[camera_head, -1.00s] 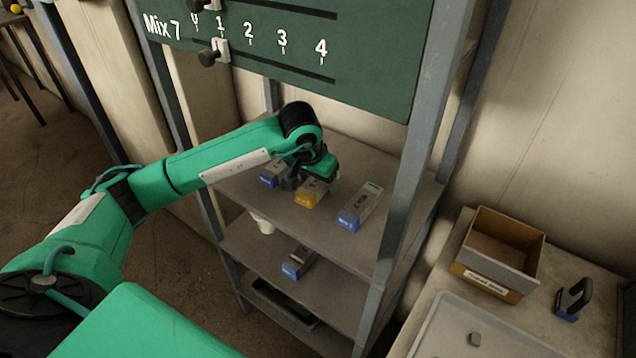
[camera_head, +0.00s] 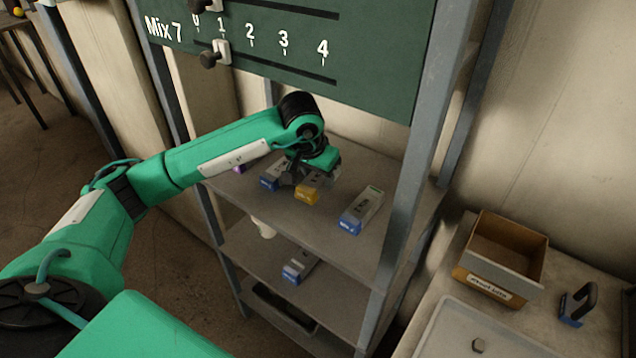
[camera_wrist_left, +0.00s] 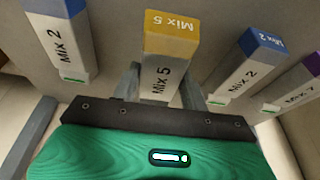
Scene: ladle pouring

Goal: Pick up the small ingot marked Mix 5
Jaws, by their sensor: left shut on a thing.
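The Mix 5 ingot, grey with a yellow end (camera_head: 307,195), is at the middle of the upper shelf area. In the left wrist view its label (camera_wrist_left: 160,78) reads Mix 5 and faces the camera. My left gripper (camera_head: 313,179) is shut on it, with one finger on each side, as the left wrist view (camera_wrist_left: 162,88) shows. The ingot appears slightly above the shelf, but the gap is hard to see. My right gripper is in no view.
Blue-ended ingots marked Mix 2 stand on both sides (camera_wrist_left: 58,40) (camera_wrist_left: 248,62), with a purple-ended Mix 7 (camera_wrist_left: 297,85) beyond. The upper shelf (camera_head: 290,222) has free room in front. A green slider board (camera_head: 300,50) hangs above, and a grey post (camera_head: 410,170) stands right.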

